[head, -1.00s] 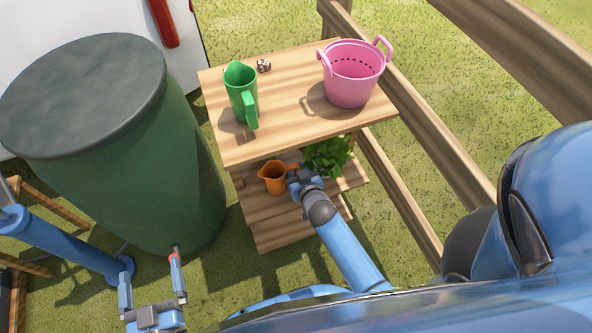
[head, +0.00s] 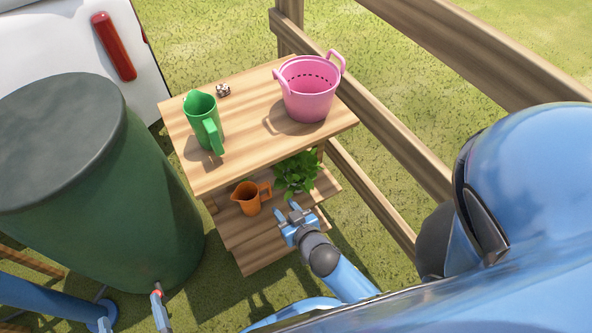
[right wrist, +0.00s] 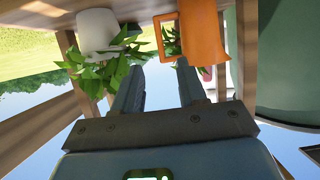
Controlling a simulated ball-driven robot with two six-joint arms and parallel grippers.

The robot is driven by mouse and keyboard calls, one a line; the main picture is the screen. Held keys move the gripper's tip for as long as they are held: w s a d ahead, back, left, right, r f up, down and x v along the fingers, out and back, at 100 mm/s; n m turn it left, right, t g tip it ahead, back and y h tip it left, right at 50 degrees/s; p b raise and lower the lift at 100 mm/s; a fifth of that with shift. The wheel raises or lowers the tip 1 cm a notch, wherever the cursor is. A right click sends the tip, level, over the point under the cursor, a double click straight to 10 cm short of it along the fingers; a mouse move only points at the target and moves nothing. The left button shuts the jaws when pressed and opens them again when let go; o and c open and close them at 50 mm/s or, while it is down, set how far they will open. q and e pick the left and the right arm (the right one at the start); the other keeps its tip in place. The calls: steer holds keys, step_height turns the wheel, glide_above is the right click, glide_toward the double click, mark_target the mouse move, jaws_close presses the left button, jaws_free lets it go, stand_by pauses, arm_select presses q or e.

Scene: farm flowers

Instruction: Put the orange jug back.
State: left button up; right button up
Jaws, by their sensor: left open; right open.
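The orange jug (head: 247,199) stands upright on the lower shelf (head: 262,235) of the wooden stand, its handle toward the right. My right gripper (head: 287,214) is open and empty, just in front of the shelf, to the right of the jug and apart from it. In the right wrist view, which looks upside down, the jug (right wrist: 204,35) is beyond the open fingers (right wrist: 160,82), with its handle on the left. My left gripper (head: 158,304) is at the bottom left edge, partly cut off, open and away from the stand.
A leafy plant (head: 297,172) stands right of the jug; its white pot (right wrist: 97,31) shows in the wrist view. The top shelf holds a green jug (head: 203,118), a pink basket (head: 308,93) and a small patterned object (head: 223,90). A green barrel (head: 100,200) stands left, a fence (head: 395,145) right.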

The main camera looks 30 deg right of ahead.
steer(key=s+d+r+t, duration=0.3)
steer(key=s+r+t, duration=0.1)
steer(key=s+r, duration=0.9)
steer(key=shift+s+d+r, duration=0.25)
steer(key=shift+d+r, duration=0.15)
steer(key=shift+r, duration=0.4)
